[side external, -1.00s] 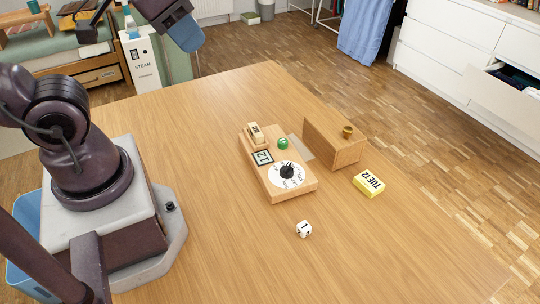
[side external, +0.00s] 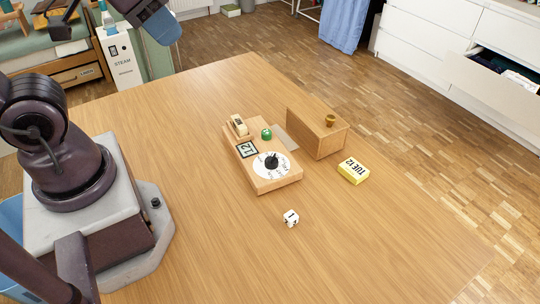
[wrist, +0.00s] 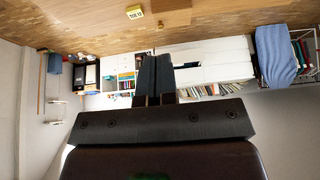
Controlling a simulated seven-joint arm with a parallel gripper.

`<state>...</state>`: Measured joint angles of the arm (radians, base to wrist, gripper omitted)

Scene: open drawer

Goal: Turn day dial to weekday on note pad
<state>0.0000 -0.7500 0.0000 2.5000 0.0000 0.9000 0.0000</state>
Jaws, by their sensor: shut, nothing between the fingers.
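The day dial (side external: 272,163) is a white disc with lettering and a black knob, on a wooden board (side external: 277,185) in the middle of the table. The lettering is too small to read surely. The yellow note pad (side external: 353,171) reads "TUE 12" and lies right of the board; it also shows at the top of the wrist view (wrist: 134,12). My gripper (wrist: 155,62) is shut and empty, its two fingers together in the wrist view. In the side view the hand is high at the top left, well away from the dial; its fingertips are not clear there.
The board also carries a "12" tile (side external: 247,149), a green button (side external: 266,134) and a cream switch (side external: 239,125). A wooden box (side external: 315,133) with a brass knob (side external: 330,120) stands behind the note pad. A white die (side external: 291,218) lies in front. The surrounding table is clear.

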